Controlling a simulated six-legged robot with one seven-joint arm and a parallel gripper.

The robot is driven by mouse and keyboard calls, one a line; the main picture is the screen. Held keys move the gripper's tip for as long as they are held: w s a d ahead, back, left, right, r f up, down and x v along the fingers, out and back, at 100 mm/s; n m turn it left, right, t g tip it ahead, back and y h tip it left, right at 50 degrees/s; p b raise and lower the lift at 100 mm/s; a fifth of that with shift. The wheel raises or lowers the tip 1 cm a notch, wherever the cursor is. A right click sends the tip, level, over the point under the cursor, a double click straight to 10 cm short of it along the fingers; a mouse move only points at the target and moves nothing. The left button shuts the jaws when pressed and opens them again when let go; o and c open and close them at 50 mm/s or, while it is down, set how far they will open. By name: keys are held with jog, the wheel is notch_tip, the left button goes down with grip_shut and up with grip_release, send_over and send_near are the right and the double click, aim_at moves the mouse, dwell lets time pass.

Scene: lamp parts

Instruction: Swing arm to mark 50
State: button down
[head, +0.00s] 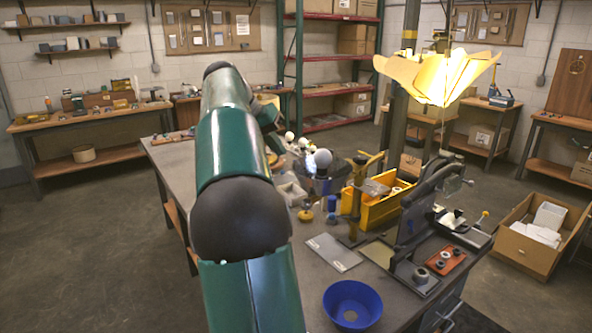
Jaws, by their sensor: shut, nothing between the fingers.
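My dark green arm rises through the middle of the head view and reaches out over the grey bench (168,158). Its far end is hidden behind its own links, so my gripper does not show. A white bulb (323,158) stands upright over a dark round base (322,182) in mid-bench. A small upright with a yellow top (367,160) stands to its right. A lit yellow petal lampshade (438,76) hangs at the right above a grey lever stand (416,208). No numbered scale or mark 50 can be read, and I cannot tell which part is the swing arm.
A yellow bin (375,210) with parts, a grey flat plate (334,252), a blue bowl (352,306) and an orange tray (446,260) crowd the bench's right side. A cardboard box (524,249) stands on the right. The floor to the left is clear.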

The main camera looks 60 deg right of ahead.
jog(key=shift+m+g, duration=0.3)
jog(key=shift+m, duration=0.1)
jog(key=x, duration=0.7)
jog(key=d+r+x, duration=0.1)
jog(key=x, duration=0.3)
jog(key=shift+s+d+f, duration=0.1)
jog(key=shift+s, duration=0.1)
jog(key=shift+s, duration=0.15)
